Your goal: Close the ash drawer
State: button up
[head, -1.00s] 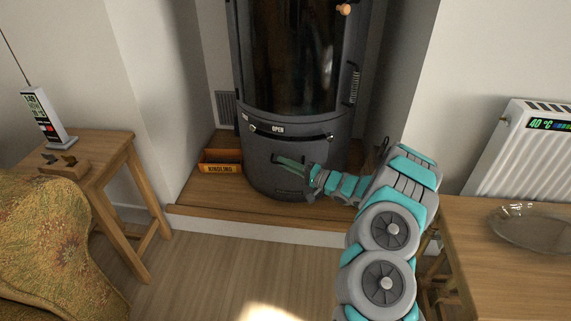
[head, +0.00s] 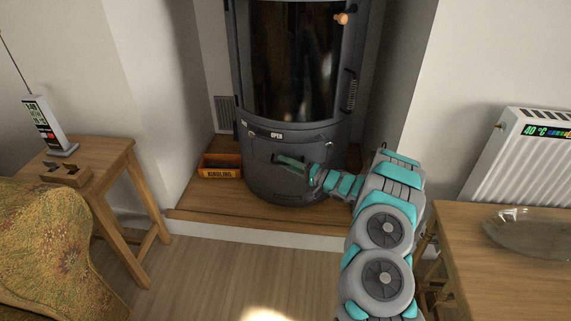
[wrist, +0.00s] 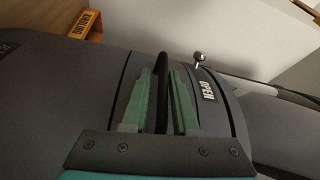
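The dark grey stove (head: 238,95) stands in the alcove with a glass door. My gripper (head: 277,159) is at this lower front, below the OPEN label (head: 276,135). In the wrist view, the green fingers of my gripper (wrist: 161,100) lie close on both sides of an upright black bar (wrist: 162,66), which looks like the drawer's handle.
A small metal knob (wrist: 199,57) sits beside the OPEN label in the wrist view. A KINDLING box (head: 220,172) stands left of the stove on the wooden hearth (head: 235,217). A side table (head: 115,155) is at left, another table (head: 490,270) at right. The floor (head: 210,265) in front is clear.

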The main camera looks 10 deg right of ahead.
jog(key=shift+o, duration=0.9)
jog(key=shift+s, duration=0.1)
jog(key=v, duration=0.7)
jog(key=shift+s+d, duration=0.2)
